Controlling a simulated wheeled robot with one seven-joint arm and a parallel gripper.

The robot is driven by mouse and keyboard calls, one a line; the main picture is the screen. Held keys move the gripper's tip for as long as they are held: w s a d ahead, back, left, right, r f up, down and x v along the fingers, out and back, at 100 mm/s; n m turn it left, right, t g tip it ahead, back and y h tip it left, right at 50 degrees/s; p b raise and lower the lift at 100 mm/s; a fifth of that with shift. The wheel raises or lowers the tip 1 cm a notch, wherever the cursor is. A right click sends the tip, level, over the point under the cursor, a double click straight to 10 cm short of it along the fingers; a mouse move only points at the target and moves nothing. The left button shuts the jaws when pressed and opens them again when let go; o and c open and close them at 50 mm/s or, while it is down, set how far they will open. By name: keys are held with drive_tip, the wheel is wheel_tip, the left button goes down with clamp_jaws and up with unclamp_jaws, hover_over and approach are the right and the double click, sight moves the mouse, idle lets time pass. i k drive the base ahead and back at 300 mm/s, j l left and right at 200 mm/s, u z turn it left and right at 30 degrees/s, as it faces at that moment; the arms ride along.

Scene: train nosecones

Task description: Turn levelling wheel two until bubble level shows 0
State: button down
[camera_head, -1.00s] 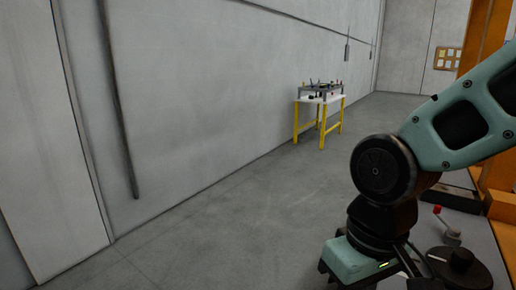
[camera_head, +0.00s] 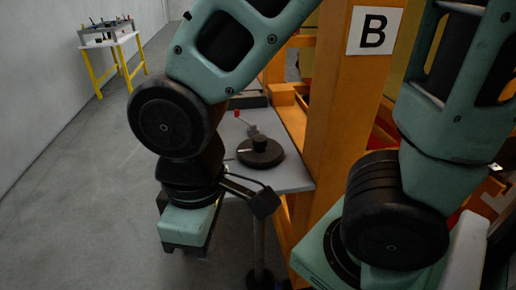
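A black round wheel (camera_head: 261,152) with a raised hub lies on a grey shelf (camera_head: 292,177) beside the orange post. I cannot tell from a number whether it is levelling wheel two. A small crank with a red knob (camera_head: 238,114) stands just behind it. No bubble level can be made out. My gripper (camera_head: 184,248) hangs at the end of my teal arm, in front of and to the left of the shelf, apart from the wheel. Its fingers are mostly hidden, so its opening does not show.
A yellow-legged table (camera_head: 112,42) with tools stands by the grey wall at the far left. Grey floor (camera_head: 80,190) is clear on the left.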

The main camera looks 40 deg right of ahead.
sight(259, 150)
drive_tip(key=i+j, duration=0.1)
drive_tip(key=j, duration=0.2)
drive_tip(key=i+j, duration=0.1)
drive_tip(key=j, duration=0.2)
drive_tip(key=i+j+u, duration=0.1)
drive_tip(key=j, duration=0.2)
drive_tip(key=i+j+u, duration=0.25)
drive_tip(key=i+j, duration=0.25)
drive_tip(key=i+j+u, duration=0.25)
drive_tip(key=i, duration=0.4)
drive_tip(key=i+z, duration=0.3)
drive_tip(key=i, duration=0.15)
drive_tip(key=i+j+z, duration=0.1)
drive_tip(key=i+z, duration=0.2)
drive_tip(key=i+j+z, duration=0.3)
drive_tip(key=i, duration=0.2)
drive_tip(key=i+l+z, duration=0.1)
drive_tip(key=i+z, duration=0.25)
drive_tip(key=z, duration=0.15)
drive_tip(key=i+z, duration=0.45)
drive_tip(key=i+j+z, duration=0.2)
drive_tip(key=z, duration=0.3)
drive_tip(key=i+j+z, duration=0.9)
drive_tip(key=k+l+z, duration=0.2)
drive_tip(key=l, duration=0.6)
drive_tip(key=l+z, duration=0.25)
drive_tip(key=l, duration=0.55)
